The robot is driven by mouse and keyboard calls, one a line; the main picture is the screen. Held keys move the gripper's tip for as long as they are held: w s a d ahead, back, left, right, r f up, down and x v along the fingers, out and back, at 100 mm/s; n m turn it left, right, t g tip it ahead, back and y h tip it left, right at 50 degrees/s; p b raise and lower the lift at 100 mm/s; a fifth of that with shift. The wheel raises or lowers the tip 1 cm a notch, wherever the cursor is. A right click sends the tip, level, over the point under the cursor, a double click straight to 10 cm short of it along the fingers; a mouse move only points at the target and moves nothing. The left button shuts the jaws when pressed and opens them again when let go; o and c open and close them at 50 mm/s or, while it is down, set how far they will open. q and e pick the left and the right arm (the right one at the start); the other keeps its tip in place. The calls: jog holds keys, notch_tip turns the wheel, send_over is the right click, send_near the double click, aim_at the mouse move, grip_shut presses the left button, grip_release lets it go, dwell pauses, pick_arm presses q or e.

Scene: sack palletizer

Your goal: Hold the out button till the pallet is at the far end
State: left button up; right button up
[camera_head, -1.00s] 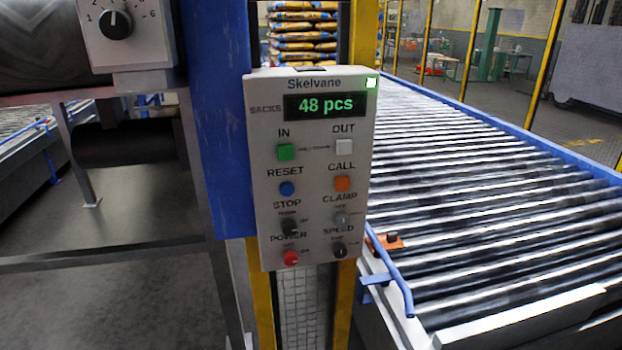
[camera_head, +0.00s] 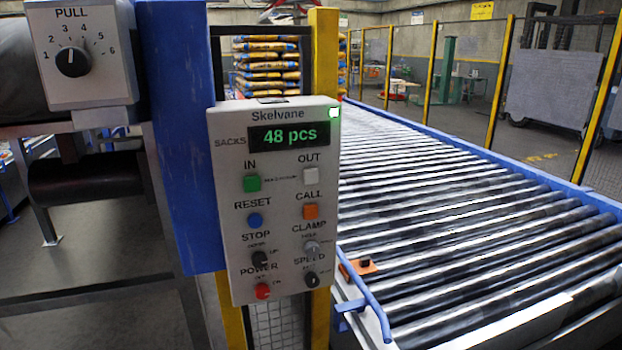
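Stacked sacks (camera_head: 267,70) stand behind the panel, partly hidden by the yellow post. Whether a pallet lies under them is hidden. Neither of my grippers is in view, and nothing touches the OUT button.
A roller conveyor (camera_head: 460,230) with blue side rails runs from the near right to the back and looks empty where visible. A blue post (camera_head: 185,140) and a PULL dial box (camera_head: 80,55) stand left of the panel. A yellow-posted fence (camera_head: 500,80) lines the far side.

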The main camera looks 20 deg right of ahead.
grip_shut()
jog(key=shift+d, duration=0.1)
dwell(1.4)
